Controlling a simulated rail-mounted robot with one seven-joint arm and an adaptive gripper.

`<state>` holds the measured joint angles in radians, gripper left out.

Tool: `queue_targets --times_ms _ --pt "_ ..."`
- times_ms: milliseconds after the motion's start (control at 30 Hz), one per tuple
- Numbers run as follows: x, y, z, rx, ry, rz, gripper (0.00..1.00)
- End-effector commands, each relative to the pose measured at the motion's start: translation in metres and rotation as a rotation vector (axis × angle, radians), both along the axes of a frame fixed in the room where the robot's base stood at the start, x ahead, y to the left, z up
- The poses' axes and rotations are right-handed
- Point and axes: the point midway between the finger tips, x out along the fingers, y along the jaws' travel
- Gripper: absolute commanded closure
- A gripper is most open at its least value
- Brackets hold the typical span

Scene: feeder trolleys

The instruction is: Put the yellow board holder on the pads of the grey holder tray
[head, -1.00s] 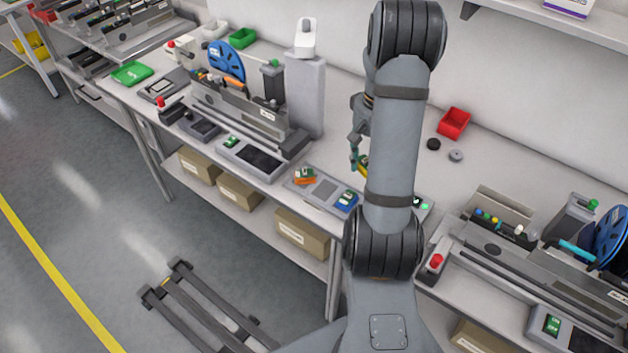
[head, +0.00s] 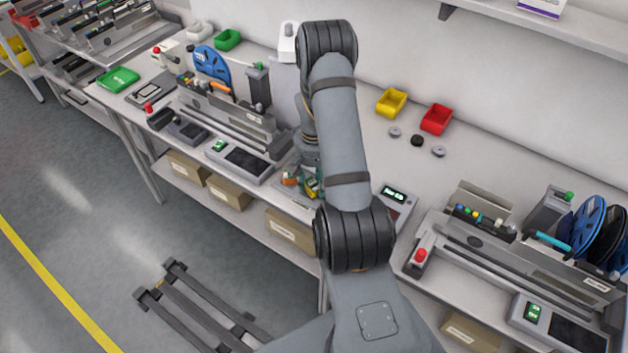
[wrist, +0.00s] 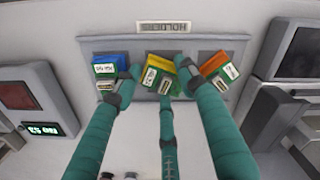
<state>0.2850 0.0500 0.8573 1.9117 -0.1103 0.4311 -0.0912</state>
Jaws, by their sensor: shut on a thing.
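The grey holder tray (wrist: 222,44) lies ahead in the wrist view, its label upside down. A blue holder (wrist: 108,70) is at its left and an orange holder (wrist: 217,65) at its right. The yellow board holder (wrist: 158,68), with a green board and white label, is over the middle of the tray, slightly turned. My gripper (wrist: 157,86) has its teal fingers shut on it. Whether the holder touches the pads cannot be told. In the head view my gripper (head: 313,182) is beside the orange holder (head: 290,179); my arm hides much of the tray.
In the wrist view, a device with a green display (wrist: 42,130) stands left and a dark-screened unit (wrist: 302,52) right. In the head view, yellow (head: 391,102) and red (head: 436,119) bins and small round parts lie on the bench behind my arm.

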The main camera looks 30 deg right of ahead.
Motion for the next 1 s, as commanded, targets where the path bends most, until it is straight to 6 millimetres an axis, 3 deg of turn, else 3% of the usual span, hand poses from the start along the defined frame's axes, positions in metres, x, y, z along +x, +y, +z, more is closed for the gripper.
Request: queue_targets --times_ms 367,400,500,767,1000 --pt "0.0 0.0 -0.005 0.0 -0.001 0.0 0.86" --pt "0.0 0.0 -0.003 0.0 -0.001 0.001 0.57" --pt "0.0 0.0 -0.003 0.0 -0.001 0.001 0.52" --pt "0.0 0.0 -0.002 0.0 -0.001 0.001 0.52" --pt "0.002 -0.001 0.019 -0.002 -0.007 0.002 0.52"
